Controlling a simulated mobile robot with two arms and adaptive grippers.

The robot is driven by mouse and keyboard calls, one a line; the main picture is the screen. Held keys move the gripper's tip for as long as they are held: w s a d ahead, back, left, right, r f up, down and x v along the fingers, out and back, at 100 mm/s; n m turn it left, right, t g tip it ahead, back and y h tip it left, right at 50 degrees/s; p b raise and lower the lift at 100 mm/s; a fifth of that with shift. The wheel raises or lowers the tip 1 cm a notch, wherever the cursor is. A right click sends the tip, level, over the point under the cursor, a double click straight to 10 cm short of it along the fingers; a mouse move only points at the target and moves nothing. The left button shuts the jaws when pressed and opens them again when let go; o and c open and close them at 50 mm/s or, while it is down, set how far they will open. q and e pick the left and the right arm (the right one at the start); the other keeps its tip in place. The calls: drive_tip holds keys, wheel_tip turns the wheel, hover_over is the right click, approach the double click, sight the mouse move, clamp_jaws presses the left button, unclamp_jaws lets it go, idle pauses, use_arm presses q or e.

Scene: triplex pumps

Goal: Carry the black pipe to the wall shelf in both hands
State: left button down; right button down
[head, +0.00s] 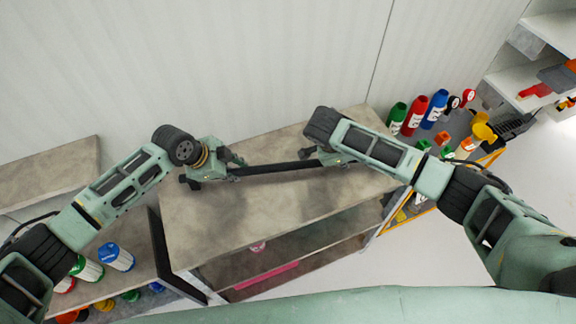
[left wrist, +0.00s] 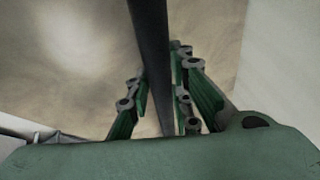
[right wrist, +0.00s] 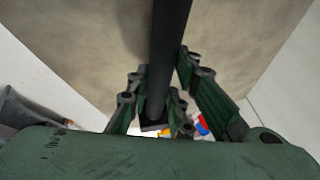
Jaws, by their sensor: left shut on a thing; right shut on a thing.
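The black pipe (head: 272,169) is a long thin bar over the grey-brown shelf top (head: 215,215) against the wall. My left gripper (head: 232,172) is shut on its left part, and my right gripper (head: 310,156) is shut on its right part. In the left wrist view the pipe (left wrist: 150,45) runs between the green fingers (left wrist: 160,108). In the right wrist view the pipe (right wrist: 168,45) also passes between the fingers (right wrist: 158,100), with its end just beyond them. Whether the pipe touches the top cannot be told.
Lower boards (head: 290,240) lie under the shelf top. At the right stand coloured bottles (head: 415,115) and a shelf (head: 545,75) with tools. At the lower left, a unit holds several cans (head: 116,256). The front part of the shelf top is clear.

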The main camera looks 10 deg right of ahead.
use_arm(q)
drive_tip(key=shift+r, duration=0.25)
use_arm(e)
drive_tip(key=shift+w+r, duration=0.1)
drive_tip(key=shift+r, duration=0.1)
